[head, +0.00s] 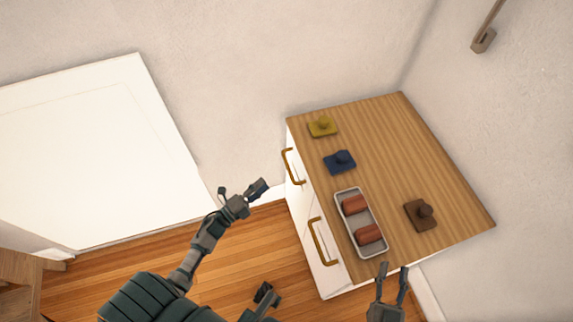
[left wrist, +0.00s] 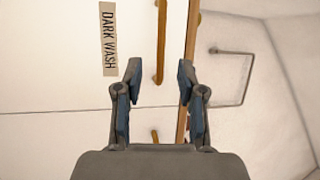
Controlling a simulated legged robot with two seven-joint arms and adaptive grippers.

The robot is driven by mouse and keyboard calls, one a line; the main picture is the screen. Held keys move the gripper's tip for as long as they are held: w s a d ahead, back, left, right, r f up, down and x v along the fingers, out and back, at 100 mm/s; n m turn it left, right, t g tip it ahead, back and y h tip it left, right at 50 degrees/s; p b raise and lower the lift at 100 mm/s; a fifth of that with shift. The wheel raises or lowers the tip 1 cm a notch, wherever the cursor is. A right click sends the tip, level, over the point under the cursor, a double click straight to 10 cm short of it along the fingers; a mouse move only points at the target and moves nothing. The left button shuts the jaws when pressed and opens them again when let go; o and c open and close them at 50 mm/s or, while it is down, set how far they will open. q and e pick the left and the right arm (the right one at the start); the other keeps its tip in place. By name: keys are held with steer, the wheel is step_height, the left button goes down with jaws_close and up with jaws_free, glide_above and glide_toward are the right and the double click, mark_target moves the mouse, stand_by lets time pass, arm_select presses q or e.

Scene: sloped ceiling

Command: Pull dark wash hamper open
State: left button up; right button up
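The dark wash hamper is the far white front panel of a wood-topped cabinet, marked by a DARK WASH label (left wrist: 109,38). The panel looks flush and closed. My left gripper (head: 262,188) is in front of this panel, apart from the handle. In the left wrist view its fingers (left wrist: 158,82) are spread, with the handle beyond and between them and nothing held. My right gripper (head: 394,267) is open and empty by the cabinet's near end.
A second front panel has its own brass handle (head: 323,241). On the wooden top (head: 380,130) are yellow (head: 322,127), blue (head: 340,162) and brown (head: 421,214) knobbed objects and a tray (head: 338,208) with two reddish-brown items. Floor (head: 275,240) before the cabinet is clear.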

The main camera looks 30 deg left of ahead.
mark_target(289, 167)
arm_select(q)
steer(key=x, duration=0.3)
steer(key=d+x, duration=0.1)
steer(key=x, duration=0.3)
steer(key=b+x, duration=0.1)
steer(key=x, duration=0.3)
steer(key=shift+s+d, duration=0.2)
steer(key=shift+d, duration=0.25)
steer(key=shift+w+a, duration=0.2)
steer(key=shift+w, duration=0.1)
steer(key=shift+w+a, duration=0.15)
steer(key=shift+a, duration=0.35)
steer(key=shift+d, duration=0.2)
steer(key=shift+d+r, duration=0.15)
steer(key=shift+d, duration=0.3)
jaws_close()
steer(key=shift+d, duration=0.15)
arm_select(e)
steer(key=shift+s+d+r+t, duration=0.25)
steer(key=shift+d+r+t, duration=0.65)
steer(key=shift+r+t, duration=0.2)
